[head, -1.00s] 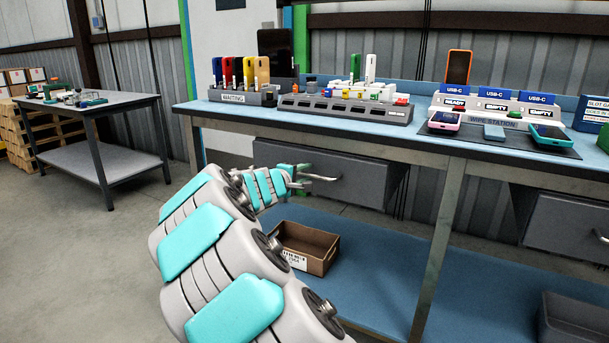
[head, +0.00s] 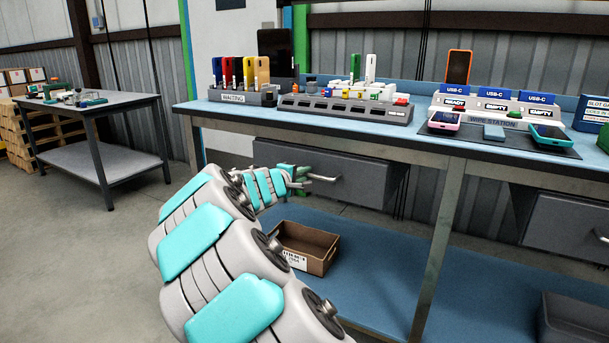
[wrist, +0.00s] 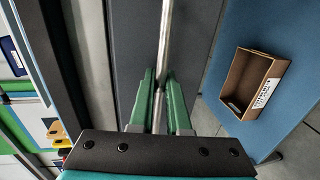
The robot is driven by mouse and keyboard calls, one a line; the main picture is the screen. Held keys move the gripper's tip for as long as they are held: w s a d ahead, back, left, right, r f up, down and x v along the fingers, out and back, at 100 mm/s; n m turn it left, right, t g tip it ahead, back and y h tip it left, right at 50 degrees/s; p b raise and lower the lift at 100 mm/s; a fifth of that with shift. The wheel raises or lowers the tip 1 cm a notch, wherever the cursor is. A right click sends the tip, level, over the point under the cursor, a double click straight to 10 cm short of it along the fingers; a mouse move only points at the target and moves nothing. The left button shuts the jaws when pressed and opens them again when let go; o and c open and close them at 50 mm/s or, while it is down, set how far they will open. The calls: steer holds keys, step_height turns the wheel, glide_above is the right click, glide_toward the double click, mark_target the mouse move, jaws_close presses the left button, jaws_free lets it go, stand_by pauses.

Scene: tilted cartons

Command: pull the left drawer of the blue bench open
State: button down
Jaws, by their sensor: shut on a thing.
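The left drawer (head: 356,178) is a dark grey box under the blue-topped bench (head: 300,118). Its front looks flush under the bench top, and I see no clear gap. Its metal bar handle (head: 325,178) sticks out from the front. My gripper (head: 300,176) is at the handle's left part. In the wrist view, the green fingers of my gripper (wrist: 160,88) are shut on the handle (wrist: 166,35), which runs up between them. The drawer front (wrist: 135,40) lies behind the fingers. My arm hides part of the drawer's left side in the head view.
An open cardboard box (head: 308,248) sits on the blue lower shelf (head: 385,270), below the drawer. A second drawer (head: 570,235) is at the right. Racks and phones stand on the bench top. A grey table (head: 100,105) stands at the left, with open floor before it.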

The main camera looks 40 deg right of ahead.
steer(key=shift+a, duration=0.1)
stand_by(0.6)
steer(key=f+b+v, duration=0.3)
steer(key=v, duration=1.3)
steer(key=s+a+f+b+v, duration=0.1)
steer(key=f+b+v, duration=0.2)
steer(key=v, duration=1.4)
steer(key=shift+a+f, duration=0.2)
steer(key=shift+f, duration=0.45)
steer(key=c, duration=0.9)
jaws_free()
steer(key=shift+r, duration=0.1)
steer(key=v, duration=0.7)
steer(key=shift+s+a+b, duration=0.2)
steer(key=shift+a+b, duration=0.1)
steer(key=shift+a, duration=0.1)
